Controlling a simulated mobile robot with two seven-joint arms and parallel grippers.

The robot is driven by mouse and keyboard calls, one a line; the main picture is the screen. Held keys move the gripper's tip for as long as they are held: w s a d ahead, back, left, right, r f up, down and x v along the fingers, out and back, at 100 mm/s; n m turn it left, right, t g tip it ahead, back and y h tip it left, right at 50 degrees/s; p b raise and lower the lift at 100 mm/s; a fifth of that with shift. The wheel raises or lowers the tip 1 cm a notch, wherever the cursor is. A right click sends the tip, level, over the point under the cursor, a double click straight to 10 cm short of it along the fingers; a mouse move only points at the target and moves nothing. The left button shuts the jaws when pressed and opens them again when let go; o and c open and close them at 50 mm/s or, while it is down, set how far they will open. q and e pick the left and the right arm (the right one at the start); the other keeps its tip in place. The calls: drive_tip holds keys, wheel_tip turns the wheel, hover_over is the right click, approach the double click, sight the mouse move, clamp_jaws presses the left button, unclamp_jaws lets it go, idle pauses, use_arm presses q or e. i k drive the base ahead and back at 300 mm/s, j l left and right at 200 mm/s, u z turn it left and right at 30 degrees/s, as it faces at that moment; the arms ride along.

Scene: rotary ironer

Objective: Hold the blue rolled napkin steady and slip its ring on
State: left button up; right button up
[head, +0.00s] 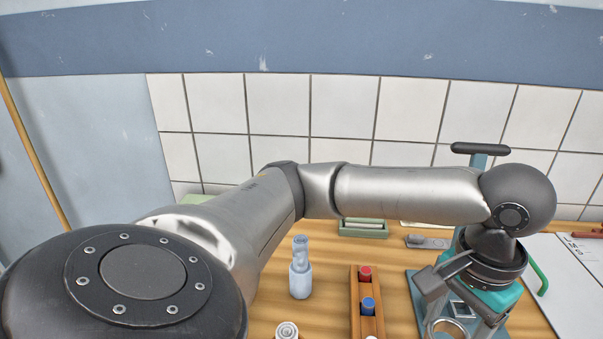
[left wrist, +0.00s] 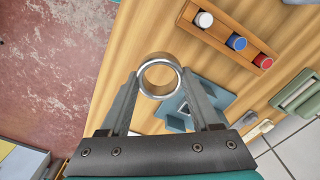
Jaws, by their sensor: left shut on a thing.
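The blue rolled napkin (head: 368,306) stands between a red roll and a white roll in a narrow wooden rack (head: 354,289). In the left wrist view the blue napkin (left wrist: 236,43) shows end-on. My left gripper (head: 455,316) reaches across to the right of the rack, pointing down. It is shut on a silver ring (left wrist: 147,84), which sits between its fingertips with its opening facing the wrist camera. The ring also shows in the head view (head: 432,331), cut by the lower edge. The ring is apart from the napkin. My right gripper is in neither view.
A blue-grey plate (left wrist: 197,91) with a post and dark handle (head: 480,149) stands under and behind the gripper. A clear bottle (head: 300,282) stands left of the rack. A green tray (head: 363,234) lies by the tiled wall. A white board (head: 565,275) is at right.

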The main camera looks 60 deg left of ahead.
sight(300, 269)
drive_tip(key=j+u, duration=0.1)
drive_tip(key=u, duration=0.85)
drive_tip(key=k+j, duration=0.05)
